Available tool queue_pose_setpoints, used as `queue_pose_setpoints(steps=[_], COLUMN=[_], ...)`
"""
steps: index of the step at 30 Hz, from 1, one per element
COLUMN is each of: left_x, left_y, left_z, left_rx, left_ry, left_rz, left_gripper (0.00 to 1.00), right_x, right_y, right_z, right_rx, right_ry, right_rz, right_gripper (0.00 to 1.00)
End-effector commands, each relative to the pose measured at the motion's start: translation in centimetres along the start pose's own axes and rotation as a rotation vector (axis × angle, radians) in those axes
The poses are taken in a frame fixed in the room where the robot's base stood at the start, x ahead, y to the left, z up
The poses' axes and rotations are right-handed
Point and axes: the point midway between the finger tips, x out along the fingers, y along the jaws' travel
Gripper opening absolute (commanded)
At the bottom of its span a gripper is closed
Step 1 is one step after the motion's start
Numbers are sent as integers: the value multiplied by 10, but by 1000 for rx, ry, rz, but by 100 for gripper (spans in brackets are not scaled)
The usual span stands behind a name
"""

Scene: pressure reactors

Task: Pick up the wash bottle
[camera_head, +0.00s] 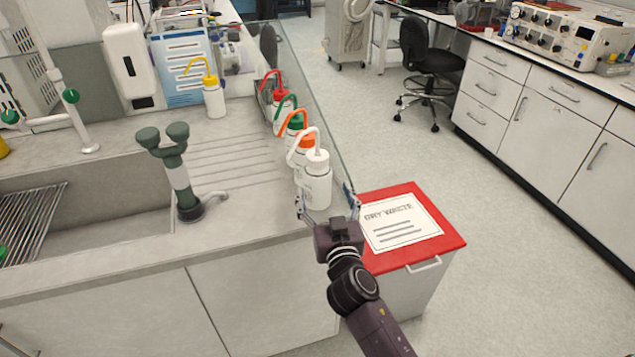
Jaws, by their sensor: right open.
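Several white wash bottles stand in a row along the right edge of the sink counter. The nearest wash bottle (316,184) has a white cap and white spout. Behind it stand bottles with an orange cap (304,148), a green cap (295,122) and a red cap (278,96). A yellow-capped wash bottle (214,98) stands apart, farther left. My right gripper (327,196) is open, with its fingers on either side of the nearest white-capped bottle's lower part. I cannot tell whether they touch it. My left gripper is not in view.
A clear glass panel (300,75) runs along the counter's right edge beside the bottles. A red-lidded dry waste bin (450,236) stands right of the counter. A green-grey eyewash fixture (180,175) and the sink (100,215) lie left. The ribbed drainboard (235,160) is clear.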

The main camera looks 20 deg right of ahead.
Motion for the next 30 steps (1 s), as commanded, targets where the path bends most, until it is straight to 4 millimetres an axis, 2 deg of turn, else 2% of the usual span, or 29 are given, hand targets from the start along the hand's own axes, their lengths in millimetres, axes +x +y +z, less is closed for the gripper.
queue_pose_setpoints(steps=[9, 12, 20, 30], left_x=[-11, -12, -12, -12], left_y=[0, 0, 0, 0], left_z=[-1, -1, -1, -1], left_rx=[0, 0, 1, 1], left_ry=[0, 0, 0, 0], left_rz=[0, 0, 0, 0], left_gripper=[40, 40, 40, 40], right_x=[42, 50, 53, 52], right_y=[-7, -7, -7, -7], right_z=[-2, -2, 0, 0], right_rx=[-1, -1, 0, 0], right_ry=[0, 0, -2, -2], right_rz=[1, 0, 0, 1], right_gripper=[71, 71, 71, 38])
